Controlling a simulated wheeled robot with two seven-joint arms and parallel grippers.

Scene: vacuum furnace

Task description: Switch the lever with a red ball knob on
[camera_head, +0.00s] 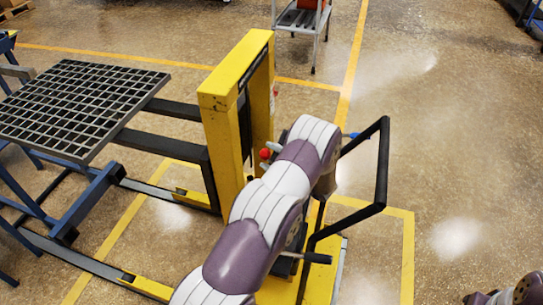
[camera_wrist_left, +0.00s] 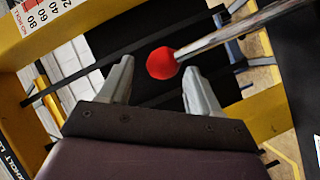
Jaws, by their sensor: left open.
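The lever's red ball knob (camera_head: 265,154) shows at the yellow mast of a lift truck in the head view, just left of my left arm. In the left wrist view the red ball knob (camera_wrist_left: 162,63) sits on the end of a metal rod (camera_wrist_left: 235,34) that runs to the upper right. My left gripper (camera_wrist_left: 162,72) is open, its two grey fingers on either side of the knob, near the fingertips. I cannot tell whether either finger touches it. In the head view only the tips of my left gripper (camera_head: 267,156) show; my arm hides the rest and the lever's rod.
The yellow mast (camera_head: 222,125) stands left of my arm. A black handle bar (camera_head: 383,165) rises to the right. Forks extend left beneath a black grid platform (camera_head: 80,105). A grey cart (camera_head: 302,18) stands at the back. The floor at right is mostly clear.

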